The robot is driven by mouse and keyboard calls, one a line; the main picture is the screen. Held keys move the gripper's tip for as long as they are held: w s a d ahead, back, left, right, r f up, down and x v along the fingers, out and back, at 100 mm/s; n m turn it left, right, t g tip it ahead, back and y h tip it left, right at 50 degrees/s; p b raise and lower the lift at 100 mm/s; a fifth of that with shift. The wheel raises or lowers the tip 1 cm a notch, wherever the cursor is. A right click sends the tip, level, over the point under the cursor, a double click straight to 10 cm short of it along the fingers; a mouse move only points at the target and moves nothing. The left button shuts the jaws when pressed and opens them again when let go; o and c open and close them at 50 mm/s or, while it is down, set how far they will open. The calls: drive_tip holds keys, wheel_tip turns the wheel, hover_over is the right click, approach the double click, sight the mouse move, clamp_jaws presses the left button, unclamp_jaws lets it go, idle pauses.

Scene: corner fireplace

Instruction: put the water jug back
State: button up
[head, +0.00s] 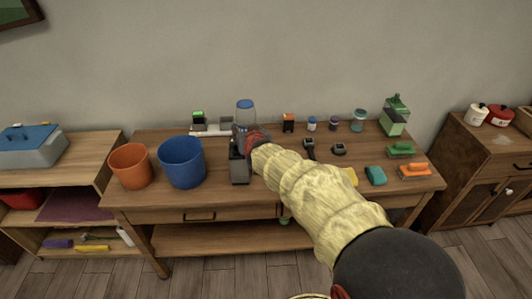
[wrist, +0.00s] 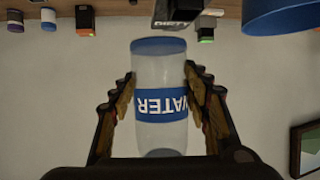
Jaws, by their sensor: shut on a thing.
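The water jug is a clear cylinder with a blue band lettered WATER and one blue end. In the wrist view the jug (wrist: 160,75) stands between the fingers of my gripper (wrist: 160,108), which press on its sides. This view is upside down, with the tabletop along its top edge, and the blue end points toward the table. In the head view the jug (head: 246,108) is upright at the back middle of the table, its lower part partly hidden by my gripper (head: 248,138). A black stand (head: 239,170) is just below; I cannot tell whether they touch.
The wooden table (head: 190,213) bears an orange bucket (head: 130,167) and a blue bucket (head: 182,163) at left. A shelf and a cabinet flank the table.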

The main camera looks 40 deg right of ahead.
drive_tip(key=s+d+f+m+g+h+p, duration=0.1)
drive_tip(key=s+d+f+m+h+p, duration=0.1)
drive_tip(key=s+f+p, duration=0.35)
drive_tip(key=s+d+f+m+g+h+p, duration=0.1)
drive_tip(key=s+d+f+p, duration=0.15)
drive_tip(key=s, duration=0.65)
drive_tip(key=b+x, duration=0.2)
drive_tip(key=x, duration=0.3)
drive_tip(key=a+f+b+x, duration=0.1)
drive_tip(key=b+x, duration=0.1)
drive_tip(key=x, duration=0.3)
drive_tip(key=a+f+b+x, duration=0.1)
drive_tip(key=b+x, duration=0.1)
drive_tip(key=x, duration=0.3)
drive_tip(key=shift+w+f, duration=0.2)
drive_tip(key=shift+w, duration=0.1)
drive_tip(key=shift+w+f, duration=0.15)
drive_tip(key=shift+f, duration=0.15)
drive_tip(key=shift+f+b, duration=0.95)
drive_tip(key=shift+f, duration=0.45)
drive_tip(key=shift+f, duration=0.2)
drive_tip(key=o, duration=1.3)
